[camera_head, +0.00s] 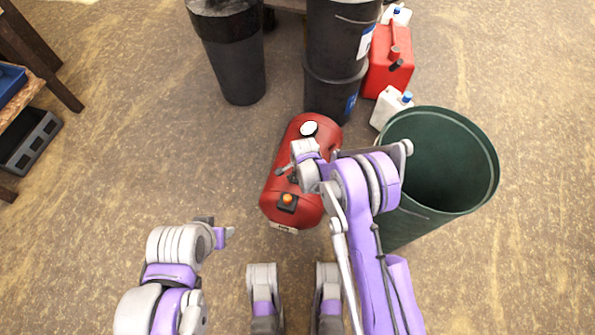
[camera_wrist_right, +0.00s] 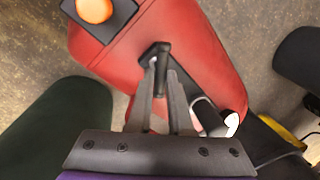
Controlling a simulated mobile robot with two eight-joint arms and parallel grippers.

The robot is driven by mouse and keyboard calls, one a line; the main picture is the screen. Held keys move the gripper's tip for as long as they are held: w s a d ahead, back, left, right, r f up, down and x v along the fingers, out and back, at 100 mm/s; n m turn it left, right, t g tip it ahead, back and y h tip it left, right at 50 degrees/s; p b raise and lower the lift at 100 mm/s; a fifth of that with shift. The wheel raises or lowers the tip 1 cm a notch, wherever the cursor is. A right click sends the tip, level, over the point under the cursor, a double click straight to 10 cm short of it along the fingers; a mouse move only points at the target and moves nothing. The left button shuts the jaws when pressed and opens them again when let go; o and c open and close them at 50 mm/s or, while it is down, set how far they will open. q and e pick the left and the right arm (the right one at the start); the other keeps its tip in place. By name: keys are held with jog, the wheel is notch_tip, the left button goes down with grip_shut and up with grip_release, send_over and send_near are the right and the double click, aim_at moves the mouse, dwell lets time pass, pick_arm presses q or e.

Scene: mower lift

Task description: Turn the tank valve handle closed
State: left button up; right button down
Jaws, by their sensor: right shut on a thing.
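A red tank (camera_head: 309,133) lies on the floor in front of me, with a white round gauge at its far end and an orange knob (camera_head: 288,199) on a black box at its near end. In the right wrist view the tank (camera_wrist_right: 200,50) fills the middle. A black valve handle (camera_wrist_right: 160,52) stands out from its surface. My right gripper (camera_wrist_right: 166,75) is at this handle, its fingers shut around it. In the head view my right arm covers part of the tank. My left gripper (camera_head: 225,236) is apart from the tank, at the lower left, its finger gap unclear.
A dark green bin (camera_head: 440,120) stands close on the tank's right, beside my right arm.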

jog(key=m, duration=0.4)
jog(key=shift+s+a+m+h, duration=0.1)
jog(key=shift+s+m+h, duration=0.05)
jog(key=shift+m+h, duration=0.2)
jog(key=shift+s+m+h, duration=0.15)
jog(key=shift+m+h, duration=0.2)
jog(key=shift+m, duration=1.4)
jog(key=c, duration=0.8)
grip_release()
jog(key=shift+c, duration=0.2)
notch_tip(320, 180, up, 11)
jog(key=s+p, duration=0.2)
jog(key=p, duration=0.1)
jog(key=shift+a+f, duration=0.2)
jog(key=shift+a, duration=0.2)
